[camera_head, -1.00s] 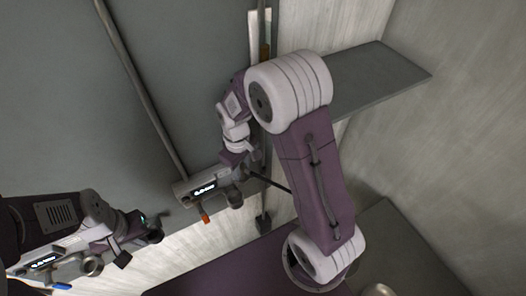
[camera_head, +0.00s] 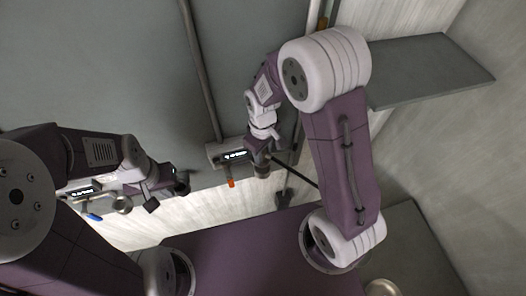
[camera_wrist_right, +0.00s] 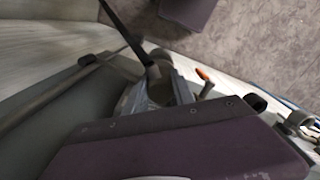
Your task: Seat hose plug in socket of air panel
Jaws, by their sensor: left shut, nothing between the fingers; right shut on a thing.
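The air panel appears to be a grey box with a lit display (camera_head: 233,155) and an orange lever (camera_head: 231,183). The lever also shows in the right wrist view (camera_wrist_right: 205,74). My right gripper (camera_head: 262,160) is at the box's right end, shut on what appears to be the hose plug. A dark hose (camera_head: 298,174) runs from there down to the right; it also crosses the top of the wrist view (camera_wrist_right: 128,32). The gripper largely hides plug and socket, so I cannot tell whether they are joined. My left gripper (camera_head: 175,184) is shut and empty, left of the box.
A grey pipe (camera_head: 198,75) runs down to the box. A second unit with a display (camera_head: 80,191) and blue lever (camera_head: 92,216) sits behind my left arm. A grey shelf (camera_head: 430,70) juts out at upper right. Open floor shows in the wrist view (camera_wrist_right: 250,45).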

